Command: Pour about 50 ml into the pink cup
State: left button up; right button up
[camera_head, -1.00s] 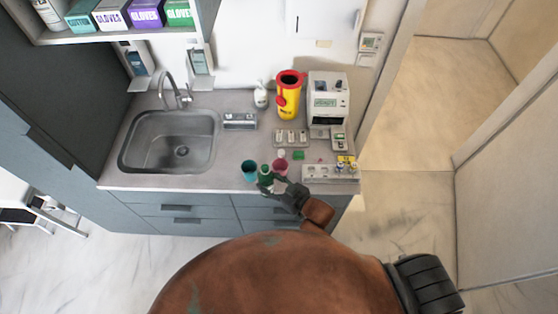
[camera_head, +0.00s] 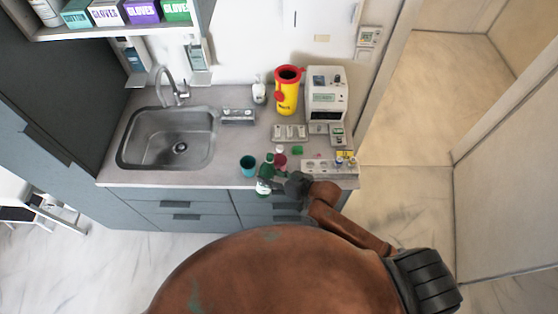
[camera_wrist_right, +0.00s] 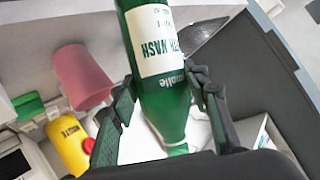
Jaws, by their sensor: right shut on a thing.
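My right gripper (camera_head: 278,182) is shut on a green bottle (camera_head: 263,187) with a white label, at the counter's front edge. The right wrist view shows both fingers around the bottle (camera_wrist_right: 162,70), whose label partly reads "WASH"; its narrow neck points toward the bottom of that picture. The pink cup (camera_head: 279,161) stands on the counter just behind the gripper, partly hidden. It also shows in the right wrist view (camera_wrist_right: 82,78), apart from the bottle. I cannot see liquid in the cup. My left gripper is out of view.
A teal cup (camera_head: 248,164) stands left of the bottle. A green item (camera_head: 297,150), a pale tray (camera_head: 330,167), a yellow bin with a red lid (camera_head: 287,92) and a white device (camera_head: 327,95) occupy the right side. A sink (camera_head: 168,139) lies left.

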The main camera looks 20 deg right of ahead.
jog(key=m+b, duration=0.1)
jog(key=f+m+g+y+b, duration=0.1)
jog(key=b, duration=0.1)
jog(key=shift+w+d, duration=0.3)
jog(key=shift+w, duration=0.05)
jog(key=f+m+g+y+b, duration=0.1)
jog(key=b, duration=0.3)
jog(key=s+a+f+m+y+b, duration=0.1)
jog(key=m+b, duration=0.1)
jog(key=b, duration=0.2)
jog(key=shift+s+f+g, duration=0.1)
jog(key=shift+f+g, duration=0.3)
jog(key=shift+a+r+m+g+y, duration=0.1)
jog(key=shift+r+m+g+y, duration=0.2)
jog(key=shift+r+m+y, duration=0.25)
jog(key=shift+s+r+b, duration=0.1)
jog(key=shift+r+b, duration=0.15)
jog(key=shift+b, duration=0.25)
jog(key=shift+r+m+p, duration=0.35)
jog(key=shift+r+p, duration=0.1)
jog(key=shift+w+d+r+m+y, duration=0.3)
jog(key=shift+w+r+y, duration=0.05)
jog(key=shift+f+m+g+y, duration=0.1)
jog(key=shift+m+g+y, duration=0.2)
jog(key=shift+m, duration=0.3)
jog(key=shift+r+m+y, duration=0.3)
